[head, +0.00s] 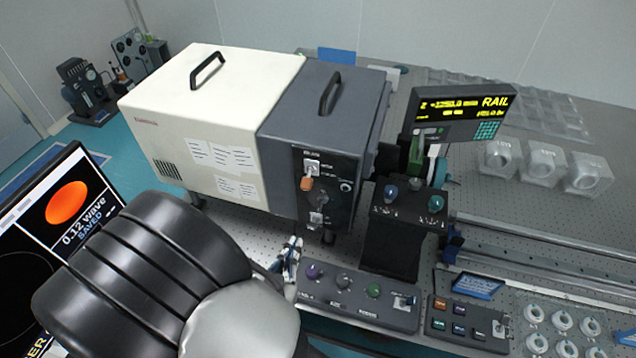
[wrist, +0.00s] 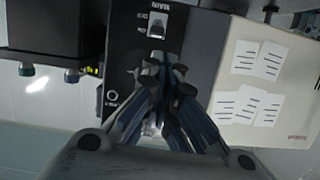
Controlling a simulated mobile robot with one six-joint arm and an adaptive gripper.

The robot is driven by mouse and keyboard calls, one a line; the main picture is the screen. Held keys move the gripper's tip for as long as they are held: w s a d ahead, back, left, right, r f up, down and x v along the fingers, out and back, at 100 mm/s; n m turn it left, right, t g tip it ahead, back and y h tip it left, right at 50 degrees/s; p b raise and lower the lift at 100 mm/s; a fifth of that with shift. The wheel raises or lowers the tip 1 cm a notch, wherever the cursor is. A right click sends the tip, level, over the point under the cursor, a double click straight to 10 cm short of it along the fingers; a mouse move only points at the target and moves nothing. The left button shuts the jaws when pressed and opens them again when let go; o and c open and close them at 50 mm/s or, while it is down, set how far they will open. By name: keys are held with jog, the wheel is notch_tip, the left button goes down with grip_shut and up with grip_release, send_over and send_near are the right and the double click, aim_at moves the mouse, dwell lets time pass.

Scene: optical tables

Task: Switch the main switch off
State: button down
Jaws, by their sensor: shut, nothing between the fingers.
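The control panel (head: 325,190) is on the front of the dark grey housing. A small pale switch (head: 316,217) sits low on it. In the wrist view, which appears upside down, a pale switch (wrist: 157,25) sits beside a label that seems to read MAIN, and its lever position is too small to tell. Higher on the panel in the head view is an orange-tipped control (head: 307,184). My gripper (head: 294,245) is below and left of the panel in the head view. In the wrist view its shut, empty fingers (wrist: 168,75) cover the panel's middle; contact cannot be told.
The cream housing (head: 200,120) adjoins the dark one. A black stand with knobs (head: 395,225) is close on the right. A knob box (head: 355,298) and a keypad box (head: 468,325) lie in front. A monitor (head: 65,215) is at left.

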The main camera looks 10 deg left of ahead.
aim_at(308, 225)
jog(key=shift+s+d+r+t, duration=0.25)
jog(key=shift+s+t, duration=0.1)
jog(key=shift+t, duration=0.15)
jog(key=shift+w, duration=0.1)
jog(key=w+f, duration=0.2)
jog(key=w, duration=0.7)
jog(key=shift+w+d+b, duration=0.3)
jog(key=shift+d+b, duration=0.1)
jog(key=shift+b, duration=0.05)
jog(key=shift+a, duration=0.15)
jog(key=shift+s+f+b, duration=0.1)
jog(key=shift+f+b, duration=0.05)
jog(key=shift+b, duration=0.35)
jog(key=shift+s+d+t, duration=0.1)
jog(key=shift+d+t, duration=0.1)
jog(key=shift+t, duration=0.2)
